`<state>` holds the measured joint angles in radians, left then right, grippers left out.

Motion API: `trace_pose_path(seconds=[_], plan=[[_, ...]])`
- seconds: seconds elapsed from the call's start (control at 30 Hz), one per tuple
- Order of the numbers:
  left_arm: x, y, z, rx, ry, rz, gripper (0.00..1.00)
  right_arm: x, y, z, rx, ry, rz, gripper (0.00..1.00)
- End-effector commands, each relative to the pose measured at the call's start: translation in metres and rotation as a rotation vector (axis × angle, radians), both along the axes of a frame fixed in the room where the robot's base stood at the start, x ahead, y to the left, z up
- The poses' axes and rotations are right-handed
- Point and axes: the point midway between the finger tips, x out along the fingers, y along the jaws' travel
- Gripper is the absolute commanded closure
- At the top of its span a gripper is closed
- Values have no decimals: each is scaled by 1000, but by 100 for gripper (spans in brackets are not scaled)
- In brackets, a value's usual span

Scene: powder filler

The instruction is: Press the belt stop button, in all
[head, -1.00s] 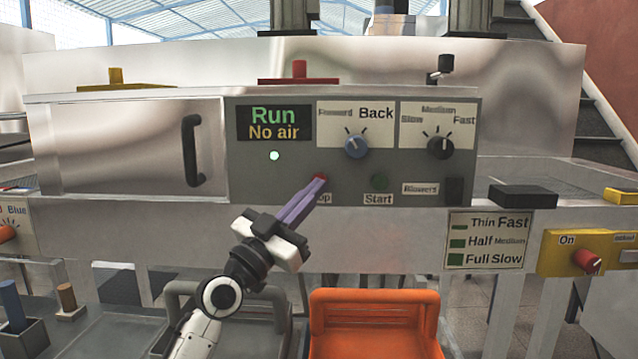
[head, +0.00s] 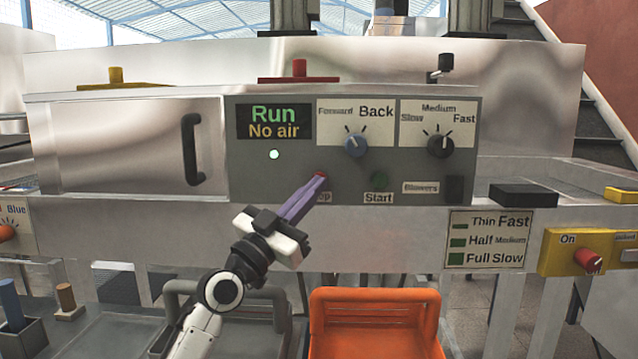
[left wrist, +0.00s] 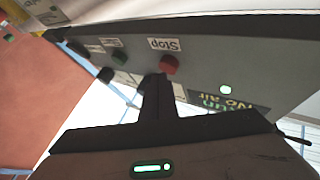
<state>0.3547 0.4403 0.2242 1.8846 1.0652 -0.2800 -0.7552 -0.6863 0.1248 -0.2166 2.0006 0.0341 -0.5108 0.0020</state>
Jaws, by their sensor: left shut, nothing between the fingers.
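The red stop button (head: 321,174) sits on the grey control panel (head: 290,185), left of the green start button (head: 379,181). The stop button also shows in the left wrist view (left wrist: 169,64), beside its "Stop" label. My left gripper (head: 320,179) is shut and empty, its purple-grey fingers pointing up and right. Its tips overlap the lower edge of the button in the head view and cover part of the label. In the left wrist view the fingertips (left wrist: 158,78) lie right beside the button; I cannot tell whether they touch it. My right gripper is not in view.
The panel display (head: 274,123) reads "Run" and "No air", with a lit lamp (head: 274,155) below.

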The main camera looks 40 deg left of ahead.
Motion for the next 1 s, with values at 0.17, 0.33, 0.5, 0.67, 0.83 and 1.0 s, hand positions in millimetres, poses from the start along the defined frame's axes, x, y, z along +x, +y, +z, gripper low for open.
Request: trace_pose_path(seconds=[0.17,0.33,0.5,0.67,0.83,1.0], plan=[[0,0,0,0,0,0,100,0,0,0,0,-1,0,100],[2,1,-1,0,0,0,100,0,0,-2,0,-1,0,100],[3,2,-1,-1,0,0,100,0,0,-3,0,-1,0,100],[5,3,-1,-1,0,0,100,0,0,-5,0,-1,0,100],[7,4,-1,0,0,-1,100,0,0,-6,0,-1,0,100],[8,5,0,0,-1,-1,100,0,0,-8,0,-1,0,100]])
